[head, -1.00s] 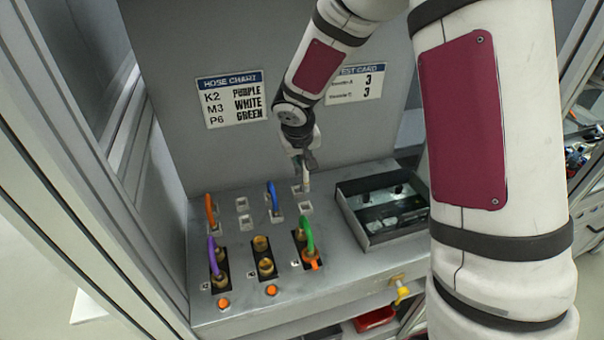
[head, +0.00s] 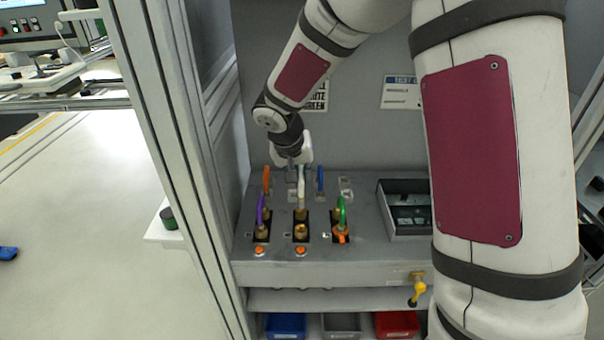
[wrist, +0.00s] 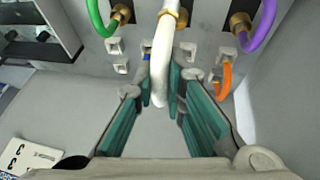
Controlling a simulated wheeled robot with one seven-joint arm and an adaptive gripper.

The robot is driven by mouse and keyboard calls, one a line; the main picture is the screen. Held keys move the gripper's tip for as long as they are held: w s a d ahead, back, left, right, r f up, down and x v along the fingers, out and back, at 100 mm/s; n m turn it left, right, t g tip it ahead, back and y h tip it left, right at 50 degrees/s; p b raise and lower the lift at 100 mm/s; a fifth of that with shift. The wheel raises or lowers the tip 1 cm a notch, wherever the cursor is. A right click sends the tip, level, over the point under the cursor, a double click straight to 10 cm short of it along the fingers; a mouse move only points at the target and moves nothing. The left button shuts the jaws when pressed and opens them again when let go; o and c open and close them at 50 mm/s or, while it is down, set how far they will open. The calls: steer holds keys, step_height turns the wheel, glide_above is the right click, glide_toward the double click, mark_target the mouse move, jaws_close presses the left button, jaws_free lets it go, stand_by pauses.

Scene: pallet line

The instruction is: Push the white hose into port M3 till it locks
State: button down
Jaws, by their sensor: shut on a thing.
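My gripper (wrist: 170,95) is shut on the white hose (wrist: 160,75); in the head view the gripper (head: 295,160) is above the middle port block with the white hose (head: 301,188) hanging below it. The hose's lower end is at the rear brass port (head: 301,213) of the middle block. In the wrist view it overlaps a brass fitting (wrist: 184,18) at the top edge; I cannot tell whether it is seated or locked. The front brass port (head: 301,232) of that block is empty. Port labels are too small to read.
A purple hose (head: 261,212) is in the left block and a green hose (head: 341,212) in the right block. Orange (head: 266,180) and blue (head: 320,178) hoses stand in the rear holders. An open grey tray (head: 405,233) is at right.

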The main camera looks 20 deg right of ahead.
steer(key=shift+a+f, duration=0.15)
steer(key=shift+f, duration=0.4)
steer(key=shift+f+b, duration=2.05)
steer(key=shift+f, duration=1.15)
steer(key=shift+f+b, duration=1)
steer(key=shift+b, duration=0.1)
steer(key=shift+f+b, duration=0.55)
steer(key=shift+b, duration=0.1)
steer(key=c, duration=1.6)
jaws_free()
steer(key=shift+o, duration=0.2)
